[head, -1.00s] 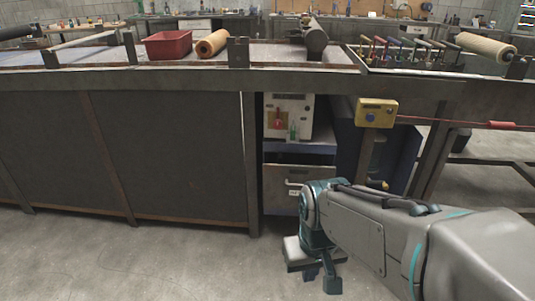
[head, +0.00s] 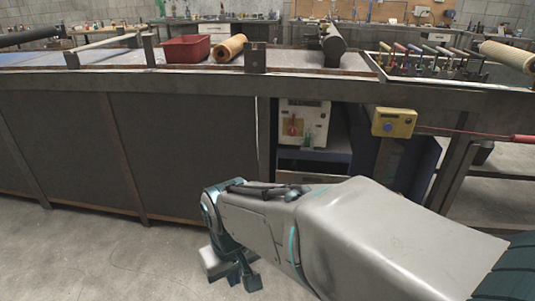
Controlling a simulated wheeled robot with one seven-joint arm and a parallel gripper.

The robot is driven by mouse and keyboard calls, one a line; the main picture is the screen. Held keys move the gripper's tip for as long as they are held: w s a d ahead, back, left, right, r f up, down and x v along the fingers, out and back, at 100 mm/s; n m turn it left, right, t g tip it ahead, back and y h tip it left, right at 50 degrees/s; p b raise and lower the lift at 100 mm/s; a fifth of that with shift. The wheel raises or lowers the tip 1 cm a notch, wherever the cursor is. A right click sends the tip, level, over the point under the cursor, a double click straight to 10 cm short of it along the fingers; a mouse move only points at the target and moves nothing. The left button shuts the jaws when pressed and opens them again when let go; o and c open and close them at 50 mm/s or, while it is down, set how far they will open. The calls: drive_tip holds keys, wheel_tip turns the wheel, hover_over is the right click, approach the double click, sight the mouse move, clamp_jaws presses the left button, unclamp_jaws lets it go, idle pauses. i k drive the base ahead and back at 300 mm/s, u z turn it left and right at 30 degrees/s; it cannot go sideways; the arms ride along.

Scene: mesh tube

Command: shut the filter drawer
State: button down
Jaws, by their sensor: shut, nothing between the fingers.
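A grey metal front (head: 302,178), which looks like the filter drawer, shows as a thin strip under the bench, below a blue ledge. My arm hides most of it, including the handle, so I cannot tell how far out it is. My gripper (head: 243,280) is low over the concrete floor, to the left of the drawer and in front of the dark side panels. It is shut and empty, pointing down, and apart from the drawer.
A white unit (head: 303,122) with red and green parts stands above the ledge. A yellow box (head: 394,123) hangs on the bench front at right. Dark panels (head: 185,145) close the bench at left. The floor (head: 100,255) at front left is clear.

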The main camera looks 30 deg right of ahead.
sight(311, 176)
drive_tip(key=i, duration=1)
drive_tip(key=z, duration=1.95)
